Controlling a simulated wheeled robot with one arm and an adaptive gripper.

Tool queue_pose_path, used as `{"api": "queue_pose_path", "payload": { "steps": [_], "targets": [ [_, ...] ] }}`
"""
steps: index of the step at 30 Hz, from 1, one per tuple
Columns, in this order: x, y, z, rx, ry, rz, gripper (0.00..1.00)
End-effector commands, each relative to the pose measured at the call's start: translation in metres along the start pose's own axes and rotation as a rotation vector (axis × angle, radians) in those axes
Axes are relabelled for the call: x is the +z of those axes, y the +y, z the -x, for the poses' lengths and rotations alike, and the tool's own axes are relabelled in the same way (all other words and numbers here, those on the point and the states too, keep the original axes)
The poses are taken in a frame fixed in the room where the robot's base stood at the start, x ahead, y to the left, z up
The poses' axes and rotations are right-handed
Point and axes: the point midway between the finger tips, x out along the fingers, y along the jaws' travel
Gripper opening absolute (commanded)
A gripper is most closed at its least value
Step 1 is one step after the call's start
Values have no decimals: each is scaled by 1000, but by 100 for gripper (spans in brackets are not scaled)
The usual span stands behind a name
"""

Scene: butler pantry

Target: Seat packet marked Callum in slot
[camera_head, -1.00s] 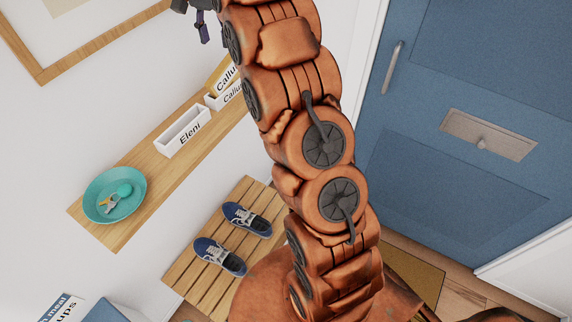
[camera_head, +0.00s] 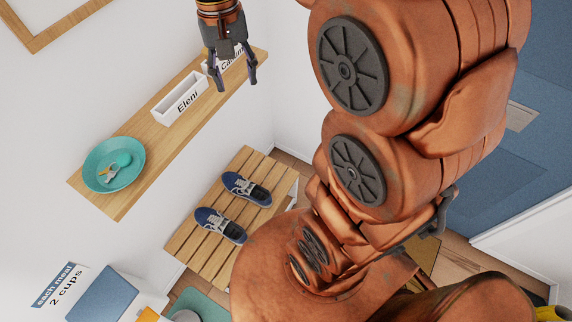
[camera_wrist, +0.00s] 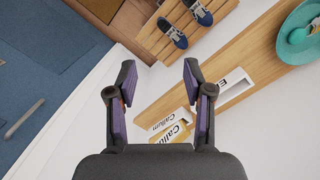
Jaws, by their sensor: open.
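In the wrist view the yellow-edged packet marked Callum (camera_wrist: 179,131) stands at the white slot marked Callum (camera_wrist: 158,117), leaning up above its labelled front. I cannot tell how deep it sits. The slot also shows partly in the head view (camera_head: 232,62), where my gripper covers most of it and the packet is hidden. A white slot marked Eleni (camera_head: 181,98) is beside it and looks empty. My gripper (camera_head: 234,86) is open and empty, fingers pointing down, in front of the Callum slot. In the wrist view its fingers (camera_wrist: 158,68) are spread apart.
The slots stand on a wooden wall shelf (camera_head: 128,205), with a teal bowl (camera_head: 93,180) holding small items at its near end. A slatted bench (camera_head: 190,245) with blue shoes (camera_head: 218,225) is below. A blue door (camera_wrist: 35,100) is opposite. Shelf between bowl and Eleni slot is clear.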

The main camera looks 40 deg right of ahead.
Motion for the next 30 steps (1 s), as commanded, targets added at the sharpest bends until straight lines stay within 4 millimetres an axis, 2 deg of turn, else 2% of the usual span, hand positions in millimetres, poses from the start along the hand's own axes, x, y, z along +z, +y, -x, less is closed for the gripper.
{"api": "queue_pose_path", "payload": {
  "steps": [1, 9, 16, 22, 30],
  "targets": [
    [16, 3, -5, 1, -2, 29, 51],
    [90, 21, -43, 10, -24, 194, 51],
    [145, 38, -78, 15, -42, 322, 51],
    [169, 46, -97, 17, -49, 385, 51],
    [173, 48, -100, 17, -48, 397, 51]
  ]
}}
